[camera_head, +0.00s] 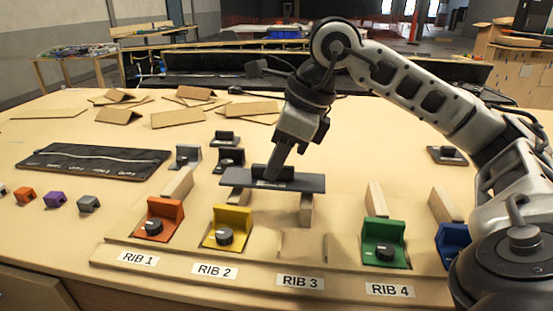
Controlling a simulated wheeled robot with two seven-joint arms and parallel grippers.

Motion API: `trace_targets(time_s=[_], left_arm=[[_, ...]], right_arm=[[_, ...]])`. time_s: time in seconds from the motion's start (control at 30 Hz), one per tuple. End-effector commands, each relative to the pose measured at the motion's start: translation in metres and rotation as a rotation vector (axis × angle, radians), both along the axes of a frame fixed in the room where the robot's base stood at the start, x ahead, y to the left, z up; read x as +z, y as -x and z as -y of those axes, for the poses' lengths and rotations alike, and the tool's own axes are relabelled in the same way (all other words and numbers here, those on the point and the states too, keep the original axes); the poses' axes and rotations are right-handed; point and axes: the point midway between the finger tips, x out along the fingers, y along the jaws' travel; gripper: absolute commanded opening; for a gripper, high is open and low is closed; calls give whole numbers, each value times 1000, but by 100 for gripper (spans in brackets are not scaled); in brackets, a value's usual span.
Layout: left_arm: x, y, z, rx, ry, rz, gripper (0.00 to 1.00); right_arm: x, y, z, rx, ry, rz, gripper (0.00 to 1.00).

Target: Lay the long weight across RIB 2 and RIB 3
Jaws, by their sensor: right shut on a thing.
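The long weight (305,184) is a dark grey bar with a raised grip on top, lying roughly level above the rib rows. My right gripper (275,170) is shut on its grip from above. The RIB 3 wooden block (306,212) shows below the bar's right part. My left gripper is not in view.
An orange unit (160,221) stands at RIB 1, a green unit (384,243) at RIB 4, and a blue unit (452,242) at right. The slot before RIB 3 is empty. Small grey units (188,156) stand behind. A black mat (95,160) lies left; wooden pieces (178,118) lie behind.

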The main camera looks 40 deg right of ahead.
Motion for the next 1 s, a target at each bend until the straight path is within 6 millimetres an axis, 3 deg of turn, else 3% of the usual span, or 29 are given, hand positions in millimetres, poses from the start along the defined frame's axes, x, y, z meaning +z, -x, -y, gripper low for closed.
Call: trace_targets(time_s=[0.27,0.3,0.37,0.7,0.8,0.87,1.0], left_arm=[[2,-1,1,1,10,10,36],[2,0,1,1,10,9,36],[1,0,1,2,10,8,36],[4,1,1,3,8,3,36],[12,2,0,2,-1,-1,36],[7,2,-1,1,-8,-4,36],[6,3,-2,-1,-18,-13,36]], right_arm=[[-4,0,0,0,0,4,0],[-5,0,0,0,0,0,21],[-5,0,0,0,0,0,34],[0,0,0,0,-1,1,34],[12,0,0,0,0,1,34],[18,2,2,-2,-1,3,34],[49,11,10,-2,-1,6,34]])
